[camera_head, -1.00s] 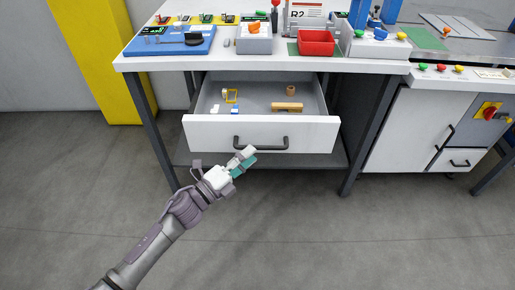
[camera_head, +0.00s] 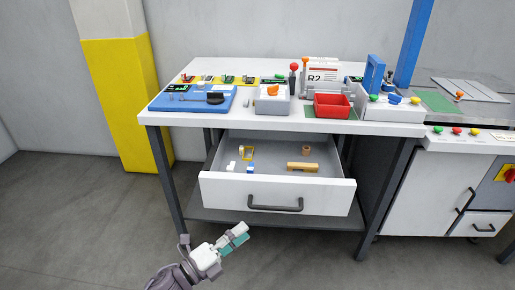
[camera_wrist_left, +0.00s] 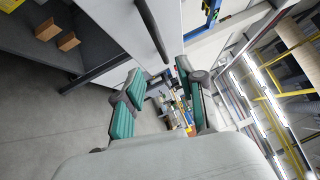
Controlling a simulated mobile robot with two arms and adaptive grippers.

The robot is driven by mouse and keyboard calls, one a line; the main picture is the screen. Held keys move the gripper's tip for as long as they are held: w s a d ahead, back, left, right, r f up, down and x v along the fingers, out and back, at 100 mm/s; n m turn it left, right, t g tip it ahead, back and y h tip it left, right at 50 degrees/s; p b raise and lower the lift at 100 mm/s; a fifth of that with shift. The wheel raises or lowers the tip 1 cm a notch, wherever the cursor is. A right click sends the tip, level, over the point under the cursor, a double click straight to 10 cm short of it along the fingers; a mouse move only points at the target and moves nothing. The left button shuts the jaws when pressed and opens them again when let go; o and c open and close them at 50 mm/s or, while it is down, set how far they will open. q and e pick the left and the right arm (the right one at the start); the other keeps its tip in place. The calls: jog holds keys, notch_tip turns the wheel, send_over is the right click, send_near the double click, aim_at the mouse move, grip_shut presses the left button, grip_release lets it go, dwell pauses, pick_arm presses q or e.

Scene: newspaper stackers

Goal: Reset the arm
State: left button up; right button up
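My left gripper (camera_head: 235,236) is at the bottom of the head view, in front of and below the pulled-out drawer (camera_head: 232,189). Its teal-padded fingers also show in the left wrist view (camera_wrist_left: 158,90). They stand apart with nothing between them. The gripper is clear of the dark drawer handle (camera_head: 275,208) in the picture. Only the forward part of my left arm shows. My right gripper is in neither view.
The open drawer holds a wooden block (camera_head: 302,167), a small brown ring (camera_head: 306,150), a yellow frame (camera_head: 246,152) and small white and blue pieces. The workbench (camera_head: 270,123) carries a blue tray (camera_head: 190,105) and red bin (camera_head: 331,111). Floor (camera_head: 90,220) at left is clear.

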pick_arm(q)
jog(key=s+a+f+n+g+y, duration=0.1)
jog(key=s+a+f+n+y, duration=0.1)
jog(key=a+f+n+y, duration=0.45)
jog(key=s+a+f+n+y, duration=0.1)
jog(key=f+n, duration=0.3)
jog(key=f, duration=0.6)
jog(key=s+a+f+n+g+y, duration=0.1)
jog(key=s+a+f+n+y, duration=0.2)
jog(key=f+n, duration=0.4)
jog(key=s+a+f+n+g+y, duration=0.2)
jog(key=s+f+n+g+y, duration=0.1)
jog(key=s+f, duration=0.55)
jog(key=s+f+n+g, duration=0.65)
jog(key=s+f, duration=0.45)
jog(key=s, duration=0.5)
jog(key=s+a+r+g+p, duration=0.1)
jog(key=s+r+p, duration=0.4)
jog(key=s+p, duration=0.7)
jog(key=shift+s+a+r+m+p, duration=0.2)
jog(key=shift+s+a+m+p, duration=0.2)
jog(key=shift+a+p, duration=0.4)
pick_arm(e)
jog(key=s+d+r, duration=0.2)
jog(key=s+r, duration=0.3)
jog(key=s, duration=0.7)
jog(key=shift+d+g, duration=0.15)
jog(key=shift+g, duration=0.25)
